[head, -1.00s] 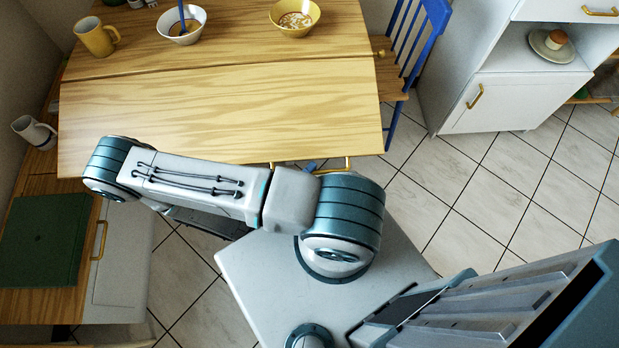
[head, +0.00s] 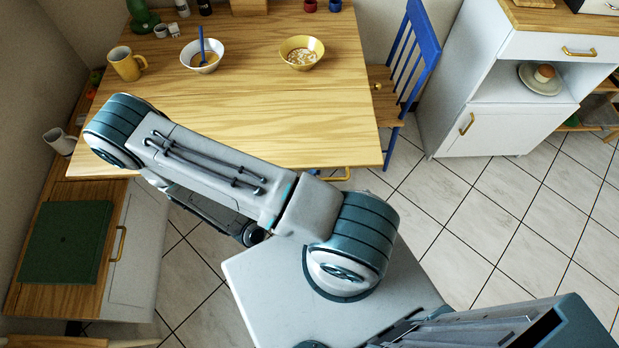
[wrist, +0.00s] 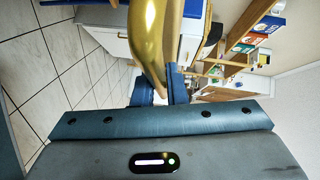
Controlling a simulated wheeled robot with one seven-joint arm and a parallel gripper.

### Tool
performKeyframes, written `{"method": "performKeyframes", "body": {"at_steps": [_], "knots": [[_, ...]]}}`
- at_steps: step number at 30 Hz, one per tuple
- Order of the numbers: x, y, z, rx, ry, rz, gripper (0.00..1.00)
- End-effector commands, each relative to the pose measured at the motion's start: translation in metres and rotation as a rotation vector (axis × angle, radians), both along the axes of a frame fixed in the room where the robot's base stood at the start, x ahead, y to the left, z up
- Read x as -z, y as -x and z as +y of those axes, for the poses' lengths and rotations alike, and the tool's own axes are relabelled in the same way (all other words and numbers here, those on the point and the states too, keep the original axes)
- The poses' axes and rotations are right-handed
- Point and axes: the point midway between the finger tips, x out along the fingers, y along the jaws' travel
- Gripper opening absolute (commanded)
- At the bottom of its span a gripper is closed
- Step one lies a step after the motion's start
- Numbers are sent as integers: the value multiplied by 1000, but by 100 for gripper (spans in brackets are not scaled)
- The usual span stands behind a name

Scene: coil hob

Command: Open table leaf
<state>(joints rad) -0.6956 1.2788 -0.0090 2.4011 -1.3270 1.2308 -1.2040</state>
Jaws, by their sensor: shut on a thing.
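The wooden table leaf (head: 290,140) is the near part of the table and looks about level with the tabletop (head: 250,45); I cannot make out a clear seam between them. Part of a gold bar handle (head: 335,175) shows below its front edge in the head view. In the wrist view a large gold bar handle (wrist: 160,35) lies between the dark blue fingers of my gripper (wrist: 160,90), which is shut on it. My arm hides the front left of the leaf in the head view.
A yellow mug (head: 126,64), a white bowl (head: 203,56) and a yellow bowl (head: 301,52) stand on the tabletop. A blue chair (head: 408,60) is at the right end. A counter with a green board (head: 66,242) is at left. Tiled floor (head: 490,215) is clear at right.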

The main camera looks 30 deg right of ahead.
Motion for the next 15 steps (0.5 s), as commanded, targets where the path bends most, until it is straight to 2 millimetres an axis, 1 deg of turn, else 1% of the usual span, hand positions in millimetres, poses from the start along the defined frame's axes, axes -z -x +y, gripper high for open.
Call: {"method": "performKeyframes", "body": {"at_steps": [1,9,10,11,12,15], "knots": [[-6,-2,-1,-3,14,-8,0],[-8,-2,-1,-5,17,-12,0],[-8,-2,-1,-5,17,-12,14],[-9,-2,-2,-5,17,-12,23],[-8,-2,-1,-4,17,-11,33],[-7,-2,-2,-3,14,-10,33]]}}
